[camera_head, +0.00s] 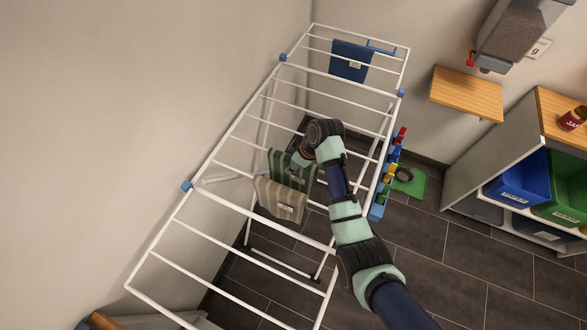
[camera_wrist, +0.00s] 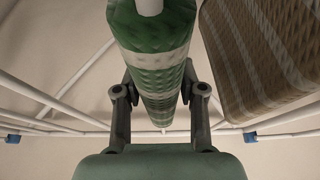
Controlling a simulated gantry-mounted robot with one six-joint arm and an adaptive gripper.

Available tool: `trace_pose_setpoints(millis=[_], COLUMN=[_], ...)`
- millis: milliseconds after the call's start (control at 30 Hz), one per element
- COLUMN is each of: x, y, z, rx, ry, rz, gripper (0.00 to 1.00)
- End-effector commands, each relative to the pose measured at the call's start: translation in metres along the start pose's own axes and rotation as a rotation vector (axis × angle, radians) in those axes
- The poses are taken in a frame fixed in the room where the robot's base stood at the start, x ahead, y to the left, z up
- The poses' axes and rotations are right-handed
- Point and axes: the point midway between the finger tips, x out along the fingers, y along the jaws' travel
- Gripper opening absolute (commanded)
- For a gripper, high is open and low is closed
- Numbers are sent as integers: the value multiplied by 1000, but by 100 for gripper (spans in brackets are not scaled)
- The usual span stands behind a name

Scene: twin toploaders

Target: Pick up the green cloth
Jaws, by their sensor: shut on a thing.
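The green cloth (camera_head: 282,168) has dark green and pale stripes and hangs over a rail of the white drying rack. In the wrist view the green cloth (camera_wrist: 157,65) shows close up, draped over a white rail, between the two fingers. My gripper (camera_head: 296,162) reaches it from above in the head view; in the wrist view my gripper (camera_wrist: 160,95) is shut on the cloth. The fingertips are partly hidden by the cloth. My arm covers part of the rack on the right.
A beige striped cloth (camera_head: 279,200) hangs close beside the green one, also at right in the wrist view (camera_wrist: 265,55). A blue cloth (camera_head: 350,60) hangs at the rack's (camera_head: 210,158) far end. Coloured pegs (camera_head: 390,174) line its right side. A shelf with bins (camera_head: 520,183) stands right.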

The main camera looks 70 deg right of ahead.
Motion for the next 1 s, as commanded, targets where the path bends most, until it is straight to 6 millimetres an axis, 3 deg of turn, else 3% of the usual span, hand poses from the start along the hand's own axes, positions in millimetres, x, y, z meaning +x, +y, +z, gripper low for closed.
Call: trace_pose_setpoints(millis=[133,267,800,1000], x=[-4,-22,-154,-185], y=[0,1,1,1], z=[-2,-10,-65,-77], rx=[-1,-2,-2,0], ry=[2,3,4,1], rz=[2,3,3,1], gripper=[0,0,0,0])
